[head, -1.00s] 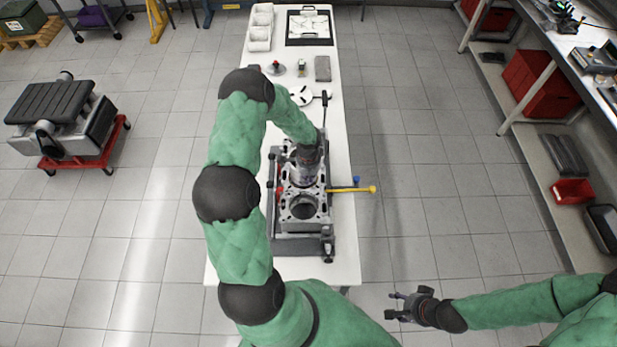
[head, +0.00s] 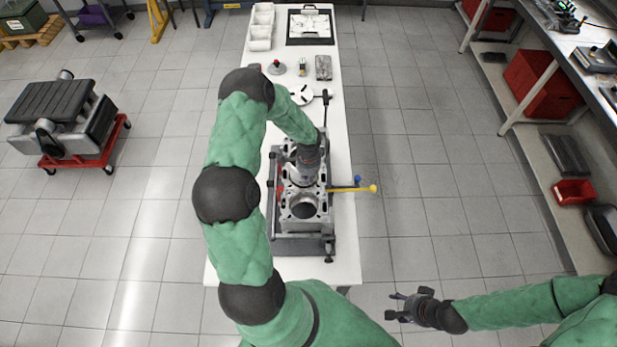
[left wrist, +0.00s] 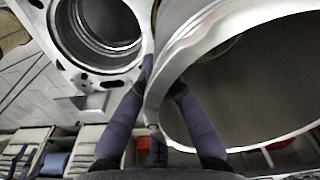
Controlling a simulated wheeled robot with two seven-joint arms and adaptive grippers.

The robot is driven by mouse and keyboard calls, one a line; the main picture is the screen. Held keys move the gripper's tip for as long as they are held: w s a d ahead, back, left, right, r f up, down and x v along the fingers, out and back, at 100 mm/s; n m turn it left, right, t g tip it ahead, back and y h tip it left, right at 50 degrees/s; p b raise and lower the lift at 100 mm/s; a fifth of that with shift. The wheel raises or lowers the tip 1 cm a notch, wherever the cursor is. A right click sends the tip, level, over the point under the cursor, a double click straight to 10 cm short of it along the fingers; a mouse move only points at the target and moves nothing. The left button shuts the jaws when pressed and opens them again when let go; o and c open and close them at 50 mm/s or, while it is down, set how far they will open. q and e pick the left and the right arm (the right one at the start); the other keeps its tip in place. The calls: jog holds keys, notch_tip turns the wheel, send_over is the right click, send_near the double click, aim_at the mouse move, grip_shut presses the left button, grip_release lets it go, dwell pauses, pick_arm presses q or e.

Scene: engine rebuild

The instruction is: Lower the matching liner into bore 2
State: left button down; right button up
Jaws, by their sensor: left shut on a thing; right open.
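The engine block (head: 287,213) sits in a dark fixture on the white table, with an open round bore (head: 303,207) at its near end. My left gripper (head: 304,178) reaches down over the middle of the block, and my arm hides much of it. In the left wrist view the left gripper's purple fingers (left wrist: 160,88) are shut on the wall of a large silver liner (left wrist: 165,75). An open bore in the block's deck (left wrist: 98,35) shows beside the liner. Whether the liner's lower end is inside a bore is hidden. My right gripper (head: 408,306) is open and empty, off the table.
A yellow-ended bar (head: 372,189) sticks out past the table's right edge. A white disc (head: 301,95), small parts, white bins (head: 261,27) and a framed tray (head: 310,42) lie farther back. A red-based cart (head: 80,158) stands left.

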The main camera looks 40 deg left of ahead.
pick_arm(q)
jog(key=shift+f+b, duration=1.95)
jog(key=shift+f, duration=0.15)
jog(key=c, duration=1.3)
grip_release()
notch_tip(320, 180, up, 12)
jog(key=shift+r, duration=0.1)
